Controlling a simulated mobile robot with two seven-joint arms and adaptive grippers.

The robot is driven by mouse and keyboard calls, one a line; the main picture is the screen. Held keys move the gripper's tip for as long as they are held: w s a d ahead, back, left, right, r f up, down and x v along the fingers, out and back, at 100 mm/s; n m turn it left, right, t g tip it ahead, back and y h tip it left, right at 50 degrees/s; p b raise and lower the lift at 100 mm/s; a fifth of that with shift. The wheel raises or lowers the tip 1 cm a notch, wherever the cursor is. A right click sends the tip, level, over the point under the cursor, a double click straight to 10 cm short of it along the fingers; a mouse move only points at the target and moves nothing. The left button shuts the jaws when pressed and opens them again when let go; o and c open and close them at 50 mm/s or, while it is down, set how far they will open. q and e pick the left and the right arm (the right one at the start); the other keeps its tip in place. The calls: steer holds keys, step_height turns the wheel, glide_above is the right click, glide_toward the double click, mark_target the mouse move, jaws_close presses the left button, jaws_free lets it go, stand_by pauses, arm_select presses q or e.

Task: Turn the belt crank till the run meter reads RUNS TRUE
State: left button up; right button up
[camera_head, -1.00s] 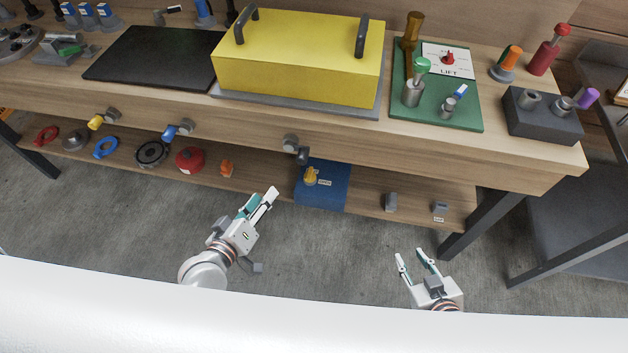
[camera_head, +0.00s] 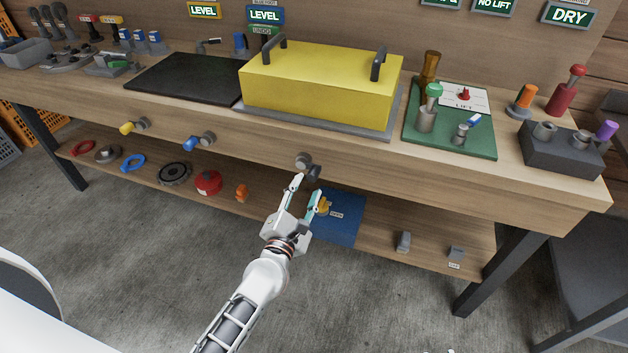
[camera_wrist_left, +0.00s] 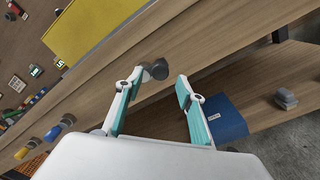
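A grey crank (camera_head: 303,160) with a dark handle (camera_head: 313,173) sticks out of the bench's front edge, below the yellow cover. I cannot tell for sure that it is the belt crank. My left gripper (camera_head: 307,186) is open and empty, just below and in front of this crank. In the left wrist view the dark handle (camera_wrist_left: 160,69) shows beyond and between the open fingertips (camera_wrist_left: 160,80), apparently apart from them. No run meter or RUNS TRUE reading is legible. Only a sliver of my right gripper (camera_head: 440,351) shows at the bottom edge.
Yellow (camera_head: 128,128) and blue (camera_head: 191,144) handles stick out farther left. A yellow cover (camera_head: 320,88) stands on the bench. The lower shelf holds a blue mat (camera_head: 345,225) and several loose parts. Wall signs read LEVEL (camera_head: 265,15), NO LIFT (camera_head: 494,4) and DRY (camera_head: 570,15).

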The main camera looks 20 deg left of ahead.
mark_target(311, 179)
arm_select(q)
steer(key=shift+w, duration=2.65)
jaws_close()
